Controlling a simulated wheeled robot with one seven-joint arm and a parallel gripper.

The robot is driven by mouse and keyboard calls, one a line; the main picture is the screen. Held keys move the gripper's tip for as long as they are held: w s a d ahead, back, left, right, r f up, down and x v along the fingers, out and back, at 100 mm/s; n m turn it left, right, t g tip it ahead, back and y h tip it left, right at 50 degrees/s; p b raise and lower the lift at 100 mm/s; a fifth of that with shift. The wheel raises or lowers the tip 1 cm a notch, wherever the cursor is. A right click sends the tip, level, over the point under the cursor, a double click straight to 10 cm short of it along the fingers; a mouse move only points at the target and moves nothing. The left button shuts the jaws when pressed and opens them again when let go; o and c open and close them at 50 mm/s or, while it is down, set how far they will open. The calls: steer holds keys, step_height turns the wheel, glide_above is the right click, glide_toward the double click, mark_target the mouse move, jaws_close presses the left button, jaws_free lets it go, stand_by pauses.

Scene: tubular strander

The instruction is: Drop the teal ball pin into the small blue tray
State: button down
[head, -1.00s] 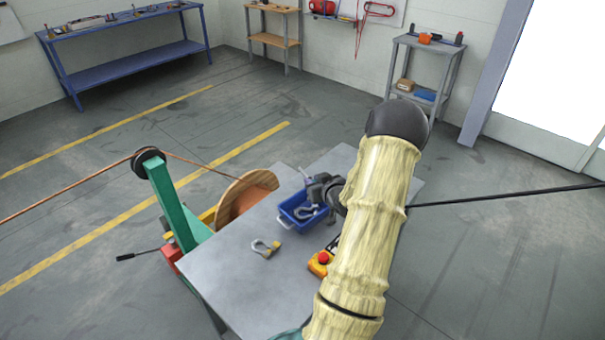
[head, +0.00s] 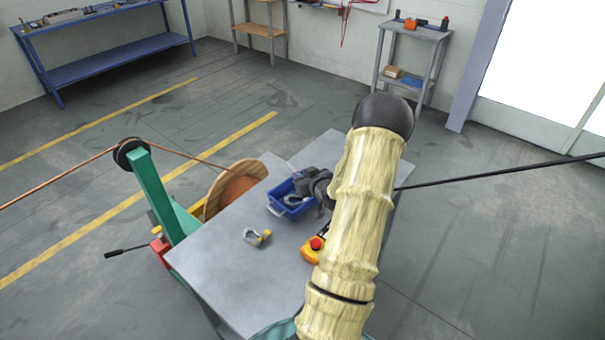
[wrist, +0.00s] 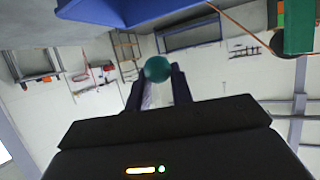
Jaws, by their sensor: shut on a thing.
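My gripper (wrist: 158,85) is shut on the teal ball pin (wrist: 157,69), whose round teal head shows between the fingertips in the wrist view. The small blue tray (head: 276,210) stands on the grey table in the head view, with a grey shackle (head: 294,200) inside. My gripper (head: 306,182) is at the tray's back right side in the head view, partly covering it; its height over the tray is hard to tell. The ball pin is hidden there. A blue surface, likely the tray (wrist: 110,10), fills the top of the wrist view.
A shackle with a yellow pin (head: 265,236) lies on the grey table (head: 225,270) left of my arm. An orange box with a red button (head: 312,250) is close beside my arm. A wooden reel (head: 225,190) and a green post (head: 150,185) stand at the table's left.

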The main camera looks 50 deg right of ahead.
steer(key=shift+f+b, duration=0.3)
steer(key=shift+f, duration=0.55)
steer(key=shift+w, duration=0.1)
steer(key=c, duration=1.4)
jaws_free()
steer(key=shift+o, duration=1.3)
steer(key=shift+a, duration=0.1)
steer(key=shift+s, duration=0.2)
